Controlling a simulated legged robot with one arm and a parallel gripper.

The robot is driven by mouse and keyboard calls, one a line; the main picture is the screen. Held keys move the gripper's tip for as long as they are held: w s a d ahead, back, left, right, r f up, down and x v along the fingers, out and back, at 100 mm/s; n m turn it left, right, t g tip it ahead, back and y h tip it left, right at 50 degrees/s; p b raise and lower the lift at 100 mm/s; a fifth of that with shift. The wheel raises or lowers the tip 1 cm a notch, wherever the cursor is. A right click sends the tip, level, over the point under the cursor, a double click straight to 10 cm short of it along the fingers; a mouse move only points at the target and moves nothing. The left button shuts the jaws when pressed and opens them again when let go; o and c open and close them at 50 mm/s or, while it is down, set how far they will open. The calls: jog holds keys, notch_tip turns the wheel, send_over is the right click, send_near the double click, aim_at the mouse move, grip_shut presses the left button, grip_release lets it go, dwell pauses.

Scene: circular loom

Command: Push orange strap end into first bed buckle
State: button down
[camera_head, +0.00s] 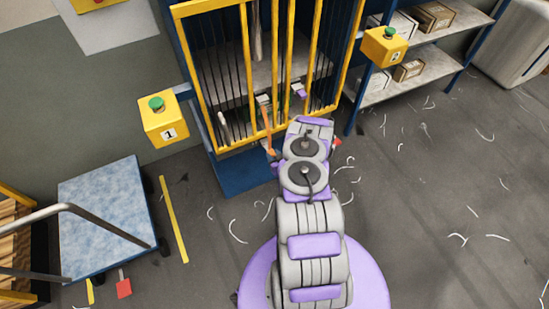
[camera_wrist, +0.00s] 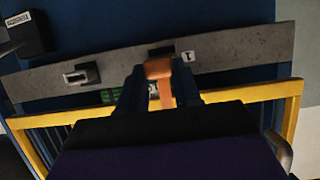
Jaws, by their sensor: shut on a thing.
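In the wrist view my gripper (camera_wrist: 157,88) is shut on the orange strap (camera_wrist: 158,69), with a dark finger on each side. The strap's broad end shows beyond the fingertips, and its narrower part runs back between them. A dark buckle (camera_wrist: 161,51), beside a label marked with a single stroke, sits on the grey bed rail (camera_wrist: 235,50) just beyond the strap end and is partly hidden by it. I cannot tell whether they touch. In the head view the orange strap (camera_head: 267,129) hangs at the yellow gate; my gripper is hard to make out there.
A second buckle (camera_wrist: 82,76) with a pale slot sits left on the rail. Yellow gate bars (camera_head: 248,60) stand close around the reach. Yellow button boxes (camera_head: 163,121) flank the machine. A blue cart (camera_head: 105,215) stands left; floor at right is open with white scraps.

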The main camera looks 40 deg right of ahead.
jog(key=shift+w+d+b, duration=0.2)
jog(key=shift+w+b, duration=0.25)
jog(key=shift+w, duration=0.45)
jog(key=shift+w, duration=0.3)
jog(key=c, duration=0.7)
grip_release()
jog(key=shift+d, duration=0.1)
jog(key=p+v, duration=0.6)
jog(key=v, duration=1.1)
jog(key=shift+s, duration=0.2)
